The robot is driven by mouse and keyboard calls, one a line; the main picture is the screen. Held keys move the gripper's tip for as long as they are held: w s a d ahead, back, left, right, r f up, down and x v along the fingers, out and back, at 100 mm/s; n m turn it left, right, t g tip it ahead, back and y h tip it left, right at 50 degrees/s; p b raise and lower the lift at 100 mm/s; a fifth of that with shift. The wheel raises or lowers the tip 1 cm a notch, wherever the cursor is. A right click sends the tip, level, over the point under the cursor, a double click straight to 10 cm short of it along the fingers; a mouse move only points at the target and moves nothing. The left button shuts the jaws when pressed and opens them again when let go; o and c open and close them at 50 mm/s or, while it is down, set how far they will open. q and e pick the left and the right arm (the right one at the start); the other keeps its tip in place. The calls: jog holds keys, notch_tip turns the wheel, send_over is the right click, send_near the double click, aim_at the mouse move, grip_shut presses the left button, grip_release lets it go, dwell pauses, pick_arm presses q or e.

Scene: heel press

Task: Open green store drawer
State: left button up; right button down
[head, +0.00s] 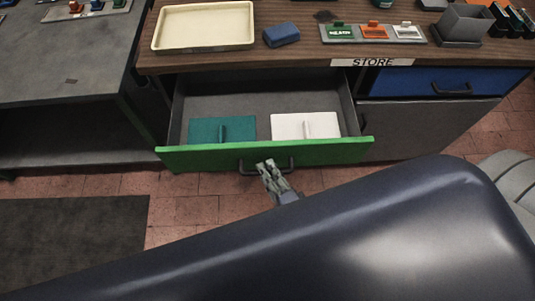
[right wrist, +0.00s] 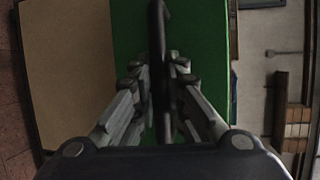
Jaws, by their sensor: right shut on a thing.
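The green store drawer (head: 200,157) is pulled well out from under the wooden worktop, and its inside shows. A dark bar handle (head: 285,162) is on its green front. My right gripper (head: 265,166) is at the handle, its fingers shut on it. In the right wrist view the two fingers (right wrist: 160,80) close on the dark handle (right wrist: 158,40) from both sides, with the green front (right wrist: 205,40) behind. My left gripper is not in view. Inside the drawer lie a teal plate (head: 205,130) and a white plate (head: 290,126), each with an upright grip.
The STORE worktop (head: 300,55) carries a cream tray (head: 204,27), a blue block (head: 281,34) and a rack of coloured tags (head: 374,33). A shut blue drawer (head: 415,82) is to the right. A grey bench (head: 60,75) stands at left. My dark arm covers the lower right.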

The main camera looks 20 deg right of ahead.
jog(key=shift+s+a, duration=0.15)
jog(key=shift+s, duration=0.5)
jog(key=c, duration=1.9)
grip_release()
jog(key=v, duration=1.2)
jog(key=shift+f, duration=0.15)
